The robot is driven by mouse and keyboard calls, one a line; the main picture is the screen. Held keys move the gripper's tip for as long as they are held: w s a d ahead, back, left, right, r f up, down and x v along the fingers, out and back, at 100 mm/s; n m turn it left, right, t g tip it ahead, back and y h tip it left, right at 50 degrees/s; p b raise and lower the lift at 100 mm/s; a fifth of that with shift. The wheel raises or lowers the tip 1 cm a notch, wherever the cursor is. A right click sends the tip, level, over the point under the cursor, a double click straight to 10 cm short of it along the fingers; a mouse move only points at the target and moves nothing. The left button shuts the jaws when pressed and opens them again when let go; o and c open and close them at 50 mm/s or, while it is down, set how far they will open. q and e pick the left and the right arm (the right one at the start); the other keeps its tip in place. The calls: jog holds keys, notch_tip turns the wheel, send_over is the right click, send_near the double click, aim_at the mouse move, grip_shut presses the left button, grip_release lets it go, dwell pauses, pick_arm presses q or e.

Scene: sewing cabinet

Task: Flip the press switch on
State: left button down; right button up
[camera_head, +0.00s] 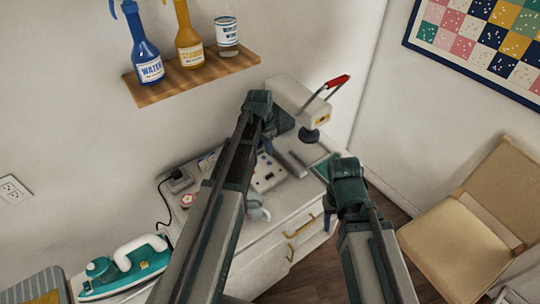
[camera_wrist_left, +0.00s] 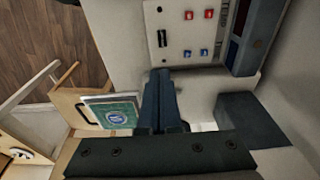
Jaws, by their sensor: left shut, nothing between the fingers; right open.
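The press (camera_head: 305,103) is a pale machine with a red-handled lever (camera_head: 338,81), on the cabinet top in the head view. A pale control panel (camera_head: 268,172) lies in front of it. In the left wrist view the panel (camera_wrist_left: 172,12) carries red and blue switches (camera_wrist_left: 198,34) and a black slot-like part (camera_wrist_left: 161,38). I cannot tell which is the press switch. My left gripper (camera_head: 260,108) is at the press; its shut, empty fingers (camera_wrist_left: 162,78) point at the panel's lower edge. Contact is unclear. My right gripper (camera_head: 332,208) is open and empty at the cabinet's front right.
A wooden shelf (camera_head: 200,76) with bottles hangs above the cabinet (camera_head: 300,236). A teal iron (camera_head: 130,266) stands at lower left. A wooden chair (camera_head: 460,245) is at right. A green booklet (camera_wrist_left: 113,113) shows in the left wrist view.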

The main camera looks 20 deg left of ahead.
aim_at(273, 175)
pick_arm(q)
jog(key=f+b, duration=0.4)
jog(key=w+f+b, duration=0.1)
jog(key=f+b, duration=0.3)
jog(key=d+f+b, duration=0.1)
jog(key=f+b, duration=0.3)
jog(key=f, duration=0.1)
jog(key=shift+w, duration=0.2)
jog(key=shift+d+f+b, duration=0.1)
jog(key=shift+f+b, duration=0.05)
jog(key=shift+b, duration=0.25)
jog(key=shift+w+d+f, duration=0.1)
jog(key=shift+w+f, duration=0.1)
jog(key=shift+f, duration=0.05)
jog(key=shift+s+r, duration=0.1)
jog(key=shift+s, duration=0.15)
